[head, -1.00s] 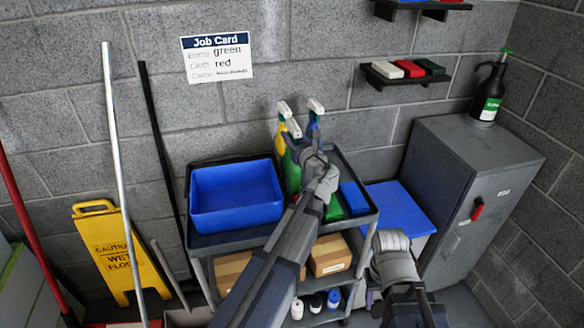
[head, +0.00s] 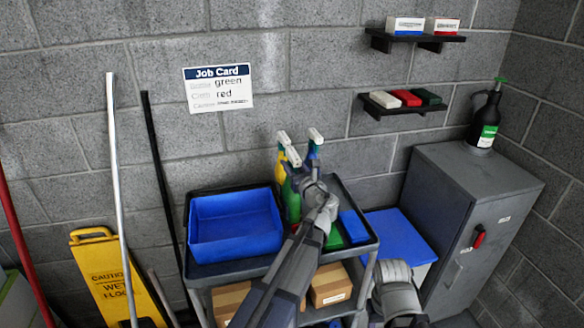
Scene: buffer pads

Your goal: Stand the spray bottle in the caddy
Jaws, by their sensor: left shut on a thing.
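On the cart top, a green spray bottle (head: 290,202) with a white trigger head stands between a yellow spray bottle (head: 280,171) and a blue one (head: 314,152). My left gripper (head: 303,186) is at the green bottle and shut on it; my own wrist hides the fingertips and much of the bottle. The bottle looks upright; whether its base touches the cart is hidden. The blue open caddy (head: 236,246) sits to the left on the cart and looks empty.
The cart's dark rim (head: 370,243) surrounds the top. A blue cloth (head: 353,226) and a green cloth (head: 333,239) lie right of my wrist. A job card (head: 218,88) reads green and red. A grey cabinet (head: 470,190) stands right, a yellow caution sign (head: 112,275) left.

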